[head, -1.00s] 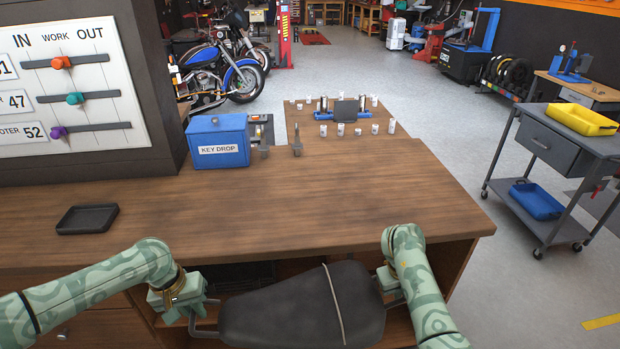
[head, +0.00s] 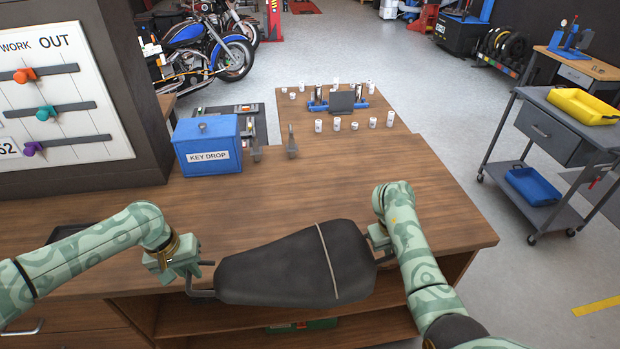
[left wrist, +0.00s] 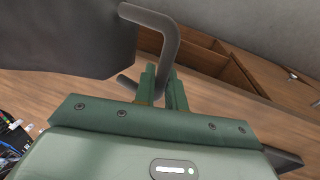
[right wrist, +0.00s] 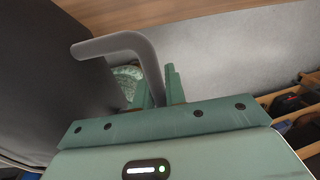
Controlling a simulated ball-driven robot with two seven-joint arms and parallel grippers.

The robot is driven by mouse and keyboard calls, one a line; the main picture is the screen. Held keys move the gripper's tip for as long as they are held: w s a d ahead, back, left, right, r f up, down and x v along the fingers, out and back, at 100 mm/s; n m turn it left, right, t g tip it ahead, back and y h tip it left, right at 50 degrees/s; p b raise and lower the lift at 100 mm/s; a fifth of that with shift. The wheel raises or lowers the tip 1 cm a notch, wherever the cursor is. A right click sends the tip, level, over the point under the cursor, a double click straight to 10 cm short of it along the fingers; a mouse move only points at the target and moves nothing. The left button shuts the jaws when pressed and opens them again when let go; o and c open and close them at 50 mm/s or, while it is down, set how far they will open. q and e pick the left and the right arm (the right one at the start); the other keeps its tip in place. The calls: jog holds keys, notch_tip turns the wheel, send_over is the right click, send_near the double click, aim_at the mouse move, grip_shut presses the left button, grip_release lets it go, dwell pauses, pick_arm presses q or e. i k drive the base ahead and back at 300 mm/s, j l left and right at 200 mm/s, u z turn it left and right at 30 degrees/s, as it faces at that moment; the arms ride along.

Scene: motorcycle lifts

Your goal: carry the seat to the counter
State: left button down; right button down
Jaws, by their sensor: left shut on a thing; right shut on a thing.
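The seat (head: 290,268) is a dark padded motorcycle seat with a light strap across it and a metal bar handle at each end. It is held between my two grippers at the near edge of the wooden counter (head: 330,195), overlapping its front edge in the head view. My left gripper (head: 190,272) is shut on the left bar, which also shows between its fingers in the left wrist view (left wrist: 168,50). My right gripper (head: 380,243) is shut on the right bar, seen in the right wrist view (right wrist: 145,55). I cannot tell whether the seat touches the counter.
A blue key drop box (head: 208,147) stands at the counter's back left, beside upright metal pieces (head: 292,143). Several white cups (head: 336,124) and a blue stand lie further back. A grey cart (head: 550,135) with yellow and blue trays is at right. The counter's middle is clear.

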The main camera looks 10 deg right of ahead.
aim_at(285, 203)
jog(key=i, duration=1)
